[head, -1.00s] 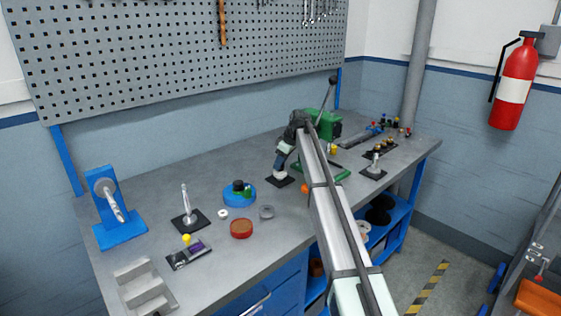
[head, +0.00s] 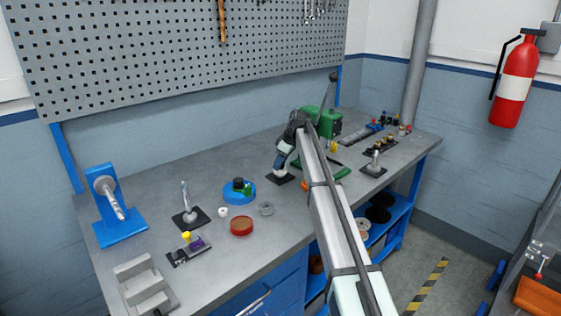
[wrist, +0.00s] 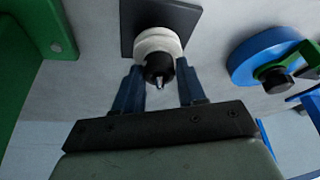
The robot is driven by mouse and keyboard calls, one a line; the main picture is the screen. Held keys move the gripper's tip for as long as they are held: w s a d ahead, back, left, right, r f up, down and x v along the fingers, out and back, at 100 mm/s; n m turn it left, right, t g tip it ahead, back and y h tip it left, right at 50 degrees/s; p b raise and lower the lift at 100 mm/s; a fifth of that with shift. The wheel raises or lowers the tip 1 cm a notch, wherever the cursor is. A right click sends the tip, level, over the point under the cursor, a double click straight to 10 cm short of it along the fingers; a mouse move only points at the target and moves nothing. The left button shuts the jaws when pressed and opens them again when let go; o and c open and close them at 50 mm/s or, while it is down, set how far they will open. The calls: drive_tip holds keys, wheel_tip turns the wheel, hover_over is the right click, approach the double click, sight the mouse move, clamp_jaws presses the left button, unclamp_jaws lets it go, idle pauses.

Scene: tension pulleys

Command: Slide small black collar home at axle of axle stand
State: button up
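The small black collar (wrist: 158,66) sits around the axle (wrist: 159,84) in the wrist view, in front of a white pulley (wrist: 155,40). The axle's bright tip sticks out past the collar. The axle stand's black base plate (wrist: 190,18) lies behind the pulley and also shows in the head view (head: 279,180). My gripper (wrist: 159,68) has one blue finger on each side of the collar. The fingertips are very close to its sides, and I cannot tell whether they touch it. In the head view my gripper (head: 281,166) hides the collar.
A blue pulley (wrist: 262,57) with green and black parts lies to the right in the wrist view. A green machine (head: 325,124) stands behind my gripper. A red disc (head: 241,226), a grey ring (head: 266,209) and a white ring (head: 223,211) lie on the bench.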

drive_tip(key=o, duration=0.4)
drive_tip(key=shift+r, duration=0.15)
drive_tip(key=v, duration=1.4)
drive_tip(key=shift+s, duration=0.1)
